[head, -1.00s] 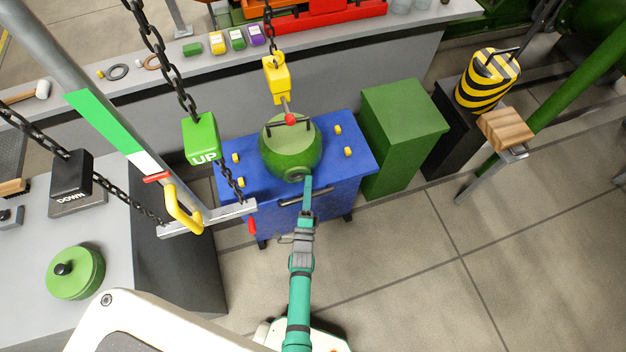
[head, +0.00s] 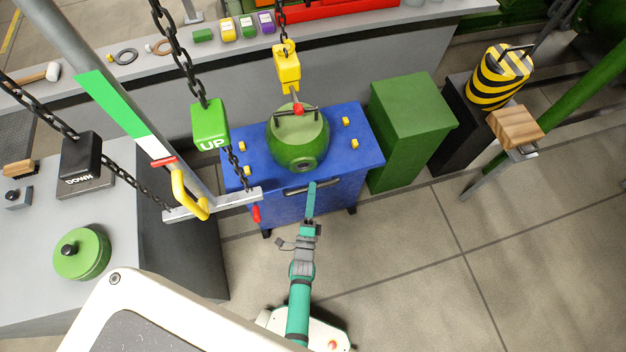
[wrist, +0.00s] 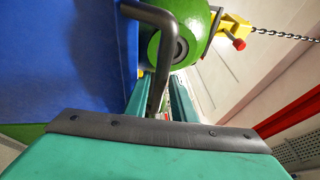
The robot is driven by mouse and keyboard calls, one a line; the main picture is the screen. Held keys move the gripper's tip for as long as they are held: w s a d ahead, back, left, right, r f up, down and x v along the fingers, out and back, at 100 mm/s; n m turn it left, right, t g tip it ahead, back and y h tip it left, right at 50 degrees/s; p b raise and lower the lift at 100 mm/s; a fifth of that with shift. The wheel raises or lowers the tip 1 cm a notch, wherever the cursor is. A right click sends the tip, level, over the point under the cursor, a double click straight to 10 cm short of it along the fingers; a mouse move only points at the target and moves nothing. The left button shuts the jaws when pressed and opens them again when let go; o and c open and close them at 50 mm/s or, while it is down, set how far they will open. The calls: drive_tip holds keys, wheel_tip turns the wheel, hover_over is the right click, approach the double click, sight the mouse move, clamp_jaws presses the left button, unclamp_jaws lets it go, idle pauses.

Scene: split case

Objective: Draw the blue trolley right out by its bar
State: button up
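My gripper (head: 312,186) is at the middle of the bar in the head view. In the wrist view my teal fingers (wrist: 160,95) stand apart, with the bar's far length seen between them and a gap beside it. I cannot tell whether either finger touches it. A green round vessel (head: 298,145) sits on the trolley top.
A yellow hook block (head: 286,66) hangs on a chain above the vessel. A green cabinet (head: 412,105) stands close to the trolley's right. A metal beam with a yellow handle (head: 183,195) and a red-tipped end hangs at its left front. The floor (head: 400,260) in front is clear.

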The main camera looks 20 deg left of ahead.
drive_tip(key=shift+v, duration=2.55)
drive_tip(key=s+d+r+n+g+h, duration=0.25)
drive_tip(key=s+d+r+n, duration=0.6)
drive_tip(key=s, duration=0.45)
drive_tip(key=s+d+r+n+h, duration=0.1)
drive_tip(key=s+d+r+n, duration=0.1)
drive_tip(key=r, duration=0.2)
drive_tip(key=s+d+r+n+g+h, duration=0.1)
drive_tip(key=s+d+r+n, duration=0.1)
drive_tip(key=r, duration=0.3)
drive_tip(key=s+d+r+n+h, duration=0.1)
drive_tip(key=s+d+r+n, duration=0.1)
drive_tip(key=r, duration=0.3)
drive_tip(key=shift+s+d+r+n, duration=0.25)
drive_tip(key=shift+s+n, duration=0.4)
drive_tip(key=shift+s, duration=0.25)
drive_tip(key=shift+w+a+f, duration=0.1)
